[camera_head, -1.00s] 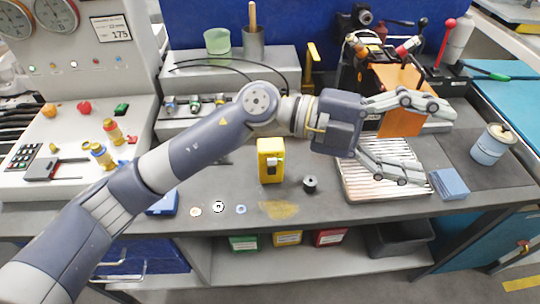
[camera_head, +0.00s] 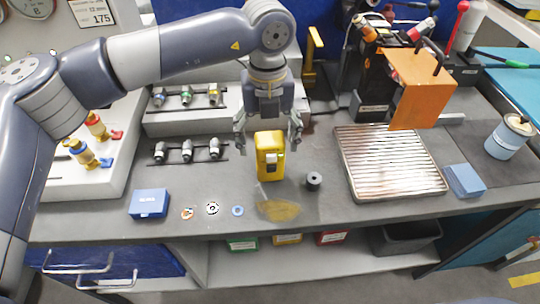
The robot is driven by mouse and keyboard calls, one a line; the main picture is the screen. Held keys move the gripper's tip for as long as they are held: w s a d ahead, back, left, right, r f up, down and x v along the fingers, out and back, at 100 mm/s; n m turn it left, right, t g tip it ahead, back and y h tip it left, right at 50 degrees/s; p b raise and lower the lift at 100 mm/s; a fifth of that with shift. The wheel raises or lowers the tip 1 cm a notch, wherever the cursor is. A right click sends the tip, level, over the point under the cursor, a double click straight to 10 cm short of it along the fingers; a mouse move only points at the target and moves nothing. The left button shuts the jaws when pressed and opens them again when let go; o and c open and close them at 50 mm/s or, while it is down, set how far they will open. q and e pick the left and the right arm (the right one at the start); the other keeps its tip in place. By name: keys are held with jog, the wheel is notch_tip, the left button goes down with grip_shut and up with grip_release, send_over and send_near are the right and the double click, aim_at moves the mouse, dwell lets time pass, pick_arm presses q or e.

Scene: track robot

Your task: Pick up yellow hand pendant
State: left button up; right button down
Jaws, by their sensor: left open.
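The yellow hand pendant (camera_head: 268,165) stands upright on the grey bench, with a small pale display and dark details on its front. My left gripper (camera_head: 268,143) points down at the pendant's upper end. Its two fingers are spread, one to the left and one to the right of the pendant's top, and it is open. I cannot tell whether either finger touches the pendant. My right gripper is not in view.
A small black cylinder (camera_head: 313,181) stands right of the pendant. A ribbed metal plate (camera_head: 390,163) lies farther right, beside a blue block (camera_head: 464,181). A blue box (camera_head: 149,203) and small rings lie at front left. Fittings on a rack (camera_head: 187,150) stand left.

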pick_arm(q)
notch_tip(320, 180, down, 2)
jog(key=shift+w+f, duration=0.1)
jog(key=shift+f, duration=0.05)
jog(key=f, duration=0.1)
jog(key=f+p, duration=0.1)
jog(key=f, duration=0.2)
jog(key=shift+d+f+p, duration=0.2)
jog(key=shift+d+p, duration=0.05)
jog(key=shift+p, duration=0.15)
jog(key=shift+w+f, duration=0.1)
jog(key=shift+f, duration=0.35)
jog(key=c, duration=1.3)
jog(key=shift+r, duration=0.1)
